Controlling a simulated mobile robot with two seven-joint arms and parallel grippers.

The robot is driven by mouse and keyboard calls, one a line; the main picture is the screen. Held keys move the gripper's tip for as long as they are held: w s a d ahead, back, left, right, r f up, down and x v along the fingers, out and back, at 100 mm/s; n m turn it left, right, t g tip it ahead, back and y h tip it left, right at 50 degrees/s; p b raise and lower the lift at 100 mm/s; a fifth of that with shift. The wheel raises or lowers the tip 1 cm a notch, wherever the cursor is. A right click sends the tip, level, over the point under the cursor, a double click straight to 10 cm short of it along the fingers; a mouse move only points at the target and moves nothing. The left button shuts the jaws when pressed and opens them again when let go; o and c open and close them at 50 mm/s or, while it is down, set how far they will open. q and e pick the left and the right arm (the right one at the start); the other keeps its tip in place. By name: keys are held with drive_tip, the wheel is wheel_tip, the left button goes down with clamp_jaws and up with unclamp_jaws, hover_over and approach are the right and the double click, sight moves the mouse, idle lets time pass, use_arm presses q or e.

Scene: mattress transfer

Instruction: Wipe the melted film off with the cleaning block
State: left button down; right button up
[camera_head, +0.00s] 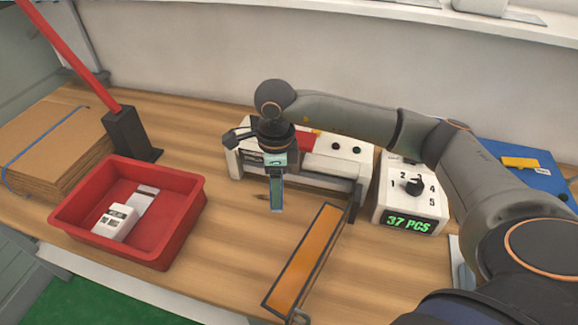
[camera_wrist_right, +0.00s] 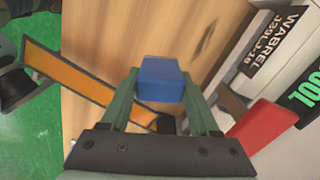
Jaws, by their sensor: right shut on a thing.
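My right gripper (camera_head: 277,195) points down over the table in front of the white sealer (camera_head: 240,158). It is shut on a small blue block (camera_wrist_right: 162,80), which sits between its fingertips in the right wrist view. The block is held above the wooden table. A long orange strip in a dark frame (camera_head: 307,258) reaches out from the sealer's right end toward the table's front edge, to the right of my gripper. It also shows at the left of the wrist view (camera_wrist_right: 70,72). I cannot make out any melted film. My left gripper is not in view.
A red bin (camera_head: 185,222) with white items stands at the left. Behind it are a red lever in a black base (camera_head: 130,137) and strapped cardboard (camera_head: 55,140). A counter box reading 37 PCS (camera_head: 408,205) and a blue case (camera_head: 520,168) are at the right.

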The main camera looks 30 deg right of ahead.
drive_tip(key=m, duration=0.2)
drive_tip(key=w+d+m, duration=0.1)
drive_tip(key=m, duration=0.3)
drive_tip(key=shift+w+d+f+p, duration=0.15)
drive_tip(key=shift+d+f+p, duration=0.05)
drive_tip(key=shift+d+p, duration=0.1)
drive_tip(key=w+d+m, duration=0.1)
drive_tip(key=m, duration=0.4)
drive_tip(key=d+f+m+p, duration=0.1)
drive_tip(key=d+m, duration=0.1)
drive_tip(key=m, duration=0.3)
drive_tip(key=w+d+m, duration=0.1)
drive_tip(key=m, duration=0.4)
drive_tip(key=shift+w+d+f+m+p, duration=0.15)
drive_tip(key=shift+w+f+m+p, duration=0.15)
drive_tip(key=shift+w+f+p, duration=0.1)
drive_tip(key=shift+s+f+b, duration=0.1)
drive_tip(key=shift+f+b, duration=1.45)
drive_tip(key=shift+f, duration=1.35)
